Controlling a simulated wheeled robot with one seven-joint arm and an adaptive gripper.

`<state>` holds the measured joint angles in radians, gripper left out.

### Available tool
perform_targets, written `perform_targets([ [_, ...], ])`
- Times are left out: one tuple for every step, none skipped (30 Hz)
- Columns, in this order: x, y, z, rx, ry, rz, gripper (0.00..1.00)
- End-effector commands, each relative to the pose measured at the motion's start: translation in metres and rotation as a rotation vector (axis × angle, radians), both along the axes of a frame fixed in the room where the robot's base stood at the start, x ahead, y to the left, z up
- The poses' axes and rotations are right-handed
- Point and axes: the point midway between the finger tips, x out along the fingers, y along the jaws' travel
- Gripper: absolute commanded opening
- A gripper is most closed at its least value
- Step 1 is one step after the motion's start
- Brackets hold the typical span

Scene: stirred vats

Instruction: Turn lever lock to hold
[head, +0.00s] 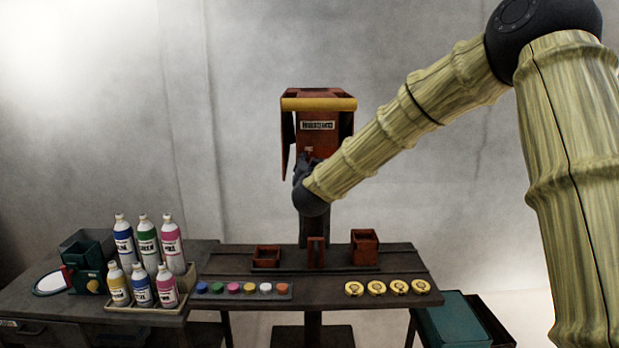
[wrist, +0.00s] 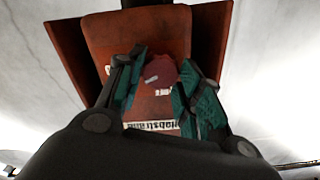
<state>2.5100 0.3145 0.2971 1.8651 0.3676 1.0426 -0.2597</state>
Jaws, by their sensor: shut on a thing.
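A rust-red box-shaped unit (head: 318,112) with a yellow top edge stands on a post behind the table, and its front panel (wrist: 115,30) fills the middle of the wrist view. A round dark red knob (wrist: 161,73) with a small pale mark sits on that panel; I take it for the lever lock. My gripper (wrist: 160,64) has its teal fingers on both sides of the knob and is shut on it. In the head view my gripper (head: 303,166) is dark and partly hidden by my arm. Small white labels (wrist: 162,92) by the knob are unreadable.
A table (head: 340,292) below carries red bins (head: 364,246), a row of coloured caps (head: 249,289) and yellow discs (head: 376,288). Several bottles (head: 147,247) stand in a tray at left. A teal box (head: 452,320) sits at lower right.

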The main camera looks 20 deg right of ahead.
Motion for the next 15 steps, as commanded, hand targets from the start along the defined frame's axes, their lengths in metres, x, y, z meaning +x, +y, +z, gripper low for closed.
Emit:
perform_targets([
  [0.0000,-0.0010,-0.0045,0.043,-0.014,-0.001,0.12],
  [0.0000,-0.0008,-0.0043,0.067,-0.021,-0.001,0.12],
  [0.0001,-0.0008,-0.0041,0.099,-0.031,0.000,0.12],
  [0.0000,-0.0011,-0.0042,0.123,-0.037,-0.001,0.12],
  [0.0000,-0.0014,-0.0042,0.146,-0.044,-0.001,0.12],
  [0.0000,-0.0017,-0.0042,0.175,-0.052,-0.002,0.12],
  [0.0000,-0.0016,-0.0040,0.196,-0.057,-0.001,0.12],
  [-0.0001,-0.0014,-0.0039,0.217,-0.063,-0.001,0.12],
  [-0.0001,-0.0013,-0.0038,0.241,-0.070,-0.001,0.12],
  [-0.0001,-0.0014,-0.0036,0.258,-0.075,-0.001,0.12],
  [-0.0001,-0.0016,-0.0034,0.274,-0.080,-0.002,0.12],
  [-0.0002,-0.0019,-0.0032,0.295,-0.086,-0.002,0.12],
  [-0.0003,-0.0020,-0.0029,0.309,-0.090,-0.002,0.12],
  [-0.0003,-0.0021,-0.0027,0.322,-0.094,-0.002,0.12],
  [-0.0002,-0.0019,-0.0024,0.337,-0.098,-0.002,0.12],
])
